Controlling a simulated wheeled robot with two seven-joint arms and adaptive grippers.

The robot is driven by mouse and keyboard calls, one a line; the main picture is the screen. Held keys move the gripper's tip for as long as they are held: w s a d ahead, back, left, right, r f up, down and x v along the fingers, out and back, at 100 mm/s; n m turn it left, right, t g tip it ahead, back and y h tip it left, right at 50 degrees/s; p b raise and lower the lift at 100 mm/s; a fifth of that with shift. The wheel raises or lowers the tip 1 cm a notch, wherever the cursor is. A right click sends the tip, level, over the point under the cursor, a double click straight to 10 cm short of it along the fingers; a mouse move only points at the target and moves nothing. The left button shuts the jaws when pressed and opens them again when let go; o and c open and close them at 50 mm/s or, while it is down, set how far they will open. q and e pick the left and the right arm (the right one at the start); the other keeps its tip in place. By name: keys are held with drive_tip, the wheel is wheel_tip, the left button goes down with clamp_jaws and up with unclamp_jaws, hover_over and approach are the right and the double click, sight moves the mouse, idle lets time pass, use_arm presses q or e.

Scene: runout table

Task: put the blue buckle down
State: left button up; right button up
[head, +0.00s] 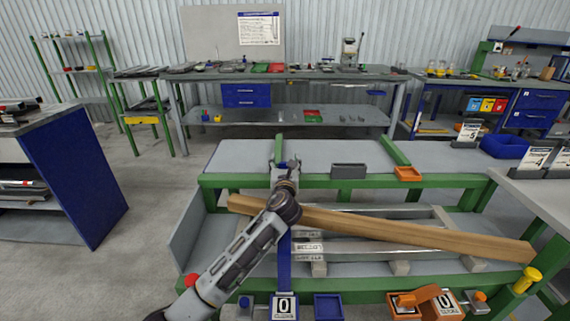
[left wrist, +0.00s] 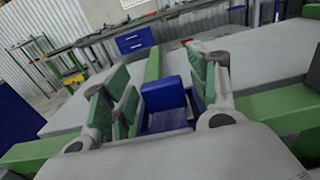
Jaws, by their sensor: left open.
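My left gripper (head: 286,165) reaches over the runout table's grey top, near its rear green rail. In the left wrist view its two green-padded fingers (left wrist: 165,98) stand apart, open. The blue buckle (left wrist: 164,94) shows between them, its lower part cut off by my gripper body. I cannot tell whether a finger touches it. In the head view the buckle is mostly hidden behind my gripper. My right gripper is in neither view.
A long wooden beam (head: 420,235) lies slanted across the table frame over several metal bars. A blue tray (head: 328,307) sits at the front edge. The grey top left of my gripper is clear.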

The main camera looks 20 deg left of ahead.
use_arm(q)
drive_tip(key=shift+s+d, duration=0.2)
drive_tip(key=shift+s, duration=0.5)
drive_tip(key=p+v, duration=0.2)
drive_tip(key=v, duration=0.8)
drive_tip(key=shift+r, duration=0.1)
drive_tip(key=shift+s, duration=0.1)
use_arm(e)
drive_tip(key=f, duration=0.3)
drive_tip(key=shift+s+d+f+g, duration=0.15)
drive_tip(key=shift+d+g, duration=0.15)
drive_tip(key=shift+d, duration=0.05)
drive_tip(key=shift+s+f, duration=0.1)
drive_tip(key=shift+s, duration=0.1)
